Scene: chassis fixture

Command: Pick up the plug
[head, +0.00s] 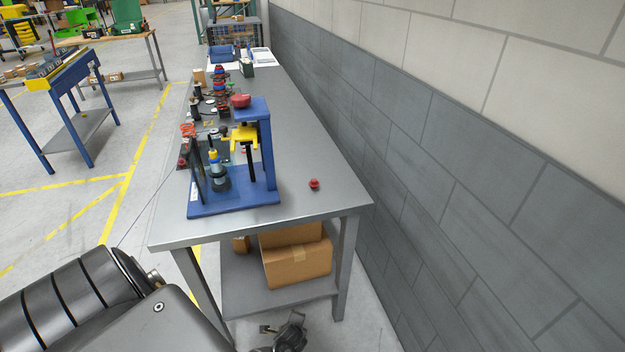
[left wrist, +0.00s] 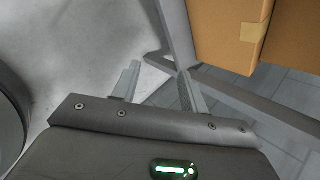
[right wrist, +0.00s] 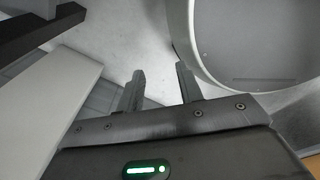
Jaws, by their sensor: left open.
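A small red piece, likely the plug (head: 314,184), lies on the grey table to the right of the blue fixture, near the table's front right part. It shows only in the head view. My left gripper (left wrist: 158,70) is open and empty, low down near the table leg and a cardboard box, away from the red piece. My right gripper (right wrist: 160,68) has its fingers apart with nothing between them, over pale floor. A dark gripper-like part of mine shows at the bottom edge of the head view, mostly cut off.
The blue fixture (head: 232,208) with a yellow clamp stands at the table's front end. The grey table (head: 299,137) carries several small parts behind it. A cardboard box (head: 297,264) sits on the lower shelf. A grey block wall (head: 430,150) runs close along the right.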

